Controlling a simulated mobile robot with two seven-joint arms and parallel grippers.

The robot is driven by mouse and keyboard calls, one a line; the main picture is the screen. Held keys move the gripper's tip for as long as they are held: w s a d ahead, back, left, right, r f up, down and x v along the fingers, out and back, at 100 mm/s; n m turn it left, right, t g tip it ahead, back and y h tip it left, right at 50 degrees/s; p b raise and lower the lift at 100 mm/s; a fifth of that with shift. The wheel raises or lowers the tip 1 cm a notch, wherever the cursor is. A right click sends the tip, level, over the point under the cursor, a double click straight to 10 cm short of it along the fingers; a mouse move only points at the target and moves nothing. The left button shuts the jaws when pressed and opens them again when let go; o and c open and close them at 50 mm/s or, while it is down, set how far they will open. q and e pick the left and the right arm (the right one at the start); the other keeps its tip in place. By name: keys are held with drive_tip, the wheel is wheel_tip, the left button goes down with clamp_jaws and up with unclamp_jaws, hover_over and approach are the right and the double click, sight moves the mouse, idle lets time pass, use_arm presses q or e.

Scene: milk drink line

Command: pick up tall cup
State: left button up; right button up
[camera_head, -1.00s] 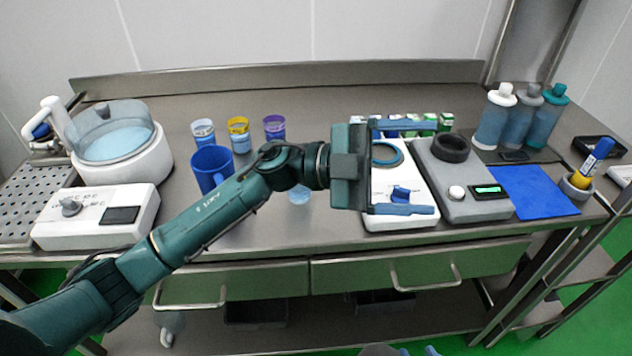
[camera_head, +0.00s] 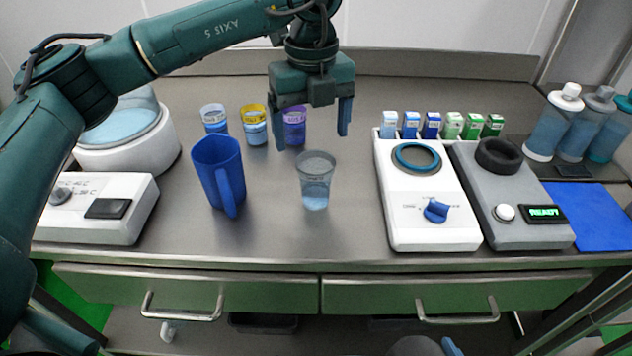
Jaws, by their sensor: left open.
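The tall cup (camera_head: 316,187) is a clear, slightly tapered cup. It stands upright on the steel counter near the middle, right of the blue pitcher. My left gripper (camera_head: 312,138) is open and empty and points down. Its two blue fingers are spread, and in the picture they end just above the cup's rim. They do not appear to touch the cup. The left finger overlaps the view of the purple-banded cup behind. I cannot identify my right gripper in this view.
A blue pitcher (camera_head: 218,172) stands left of the tall cup. Behind are cups with white (camera_head: 214,119), yellow (camera_head: 254,125) and purple (camera_head: 294,127) bands. A white dial device (camera_head: 433,225) and grey scale (camera_head: 510,232) stand right. The counter in front of the cup is clear.

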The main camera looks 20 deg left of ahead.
sight(316, 171)
use_arm(q)
drive_tip(key=f, duration=0.9)
drive_tip(key=shift+s+d+p, duration=0.1)
drive_tip(key=shift+d+p, duration=0.2)
drive_tip(key=c, duration=1.1)
